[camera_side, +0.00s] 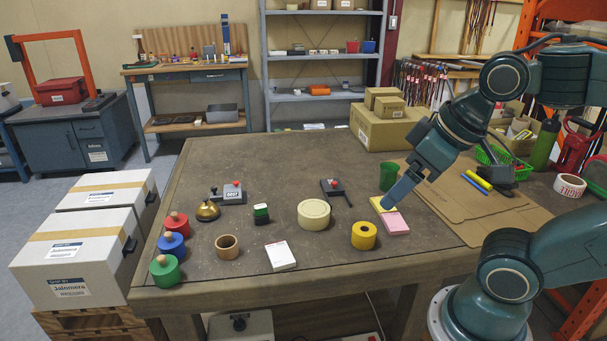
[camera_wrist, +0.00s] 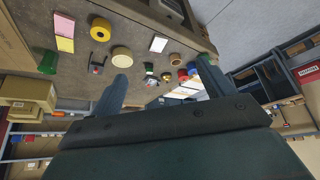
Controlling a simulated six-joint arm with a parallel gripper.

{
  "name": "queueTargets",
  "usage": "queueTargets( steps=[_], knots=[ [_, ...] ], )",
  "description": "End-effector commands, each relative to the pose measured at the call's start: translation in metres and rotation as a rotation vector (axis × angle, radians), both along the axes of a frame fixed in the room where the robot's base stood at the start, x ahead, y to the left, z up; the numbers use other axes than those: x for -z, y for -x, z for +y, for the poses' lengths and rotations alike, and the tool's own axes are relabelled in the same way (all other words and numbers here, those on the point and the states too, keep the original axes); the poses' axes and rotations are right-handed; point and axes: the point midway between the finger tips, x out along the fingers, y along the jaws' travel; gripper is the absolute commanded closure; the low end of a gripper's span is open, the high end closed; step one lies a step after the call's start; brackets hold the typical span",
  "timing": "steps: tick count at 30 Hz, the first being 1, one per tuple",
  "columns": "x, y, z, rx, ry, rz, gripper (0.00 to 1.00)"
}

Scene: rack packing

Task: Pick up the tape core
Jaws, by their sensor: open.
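The tape core, a small brown ring with an open middle (camera_side: 227,251), stands on the dark table mat near the front left. In the wrist view it is a small brown ring (camera_wrist: 174,58) seen between my two fingers. My gripper (camera_side: 388,203) is far to its right, above the yellow and pink sticky-note pads. The wrist view shows the gripper (camera_wrist: 165,70) with its fingers wide apart and nothing between them.
Around the core are a white notepad (camera_side: 281,256), a cream tape roll (camera_side: 314,222), a yellow roll (camera_side: 363,240), a brass bell (camera_side: 207,211) and green, blue and red knobbed weights (camera_side: 165,274). The mat's middle has free room.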

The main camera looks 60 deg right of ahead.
Motion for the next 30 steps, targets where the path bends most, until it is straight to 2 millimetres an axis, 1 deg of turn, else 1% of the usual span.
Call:
queueTargets(
  steps=[8, 14, 17, 20, 24, 30],
  knots=[
    [0.0, -0.001, 0.0, 0.001, 0.0, 0.0, 0.2],
    [-0.003, -0.01, 0.002, 0.022, -0.022, 0.007, 0.2],
    [-0.006, -0.022, 0.005, 0.047, -0.049, 0.013, 0.2],
    [-0.01, -0.038, 0.008, 0.081, -0.085, 0.024, 0.2],
    [-0.013, -0.066, 0.012, 0.141, -0.152, 0.042, 0.2],
    [-0.013, -0.108, 0.017, 0.233, -0.257, 0.075, 0.2]
  ],
)
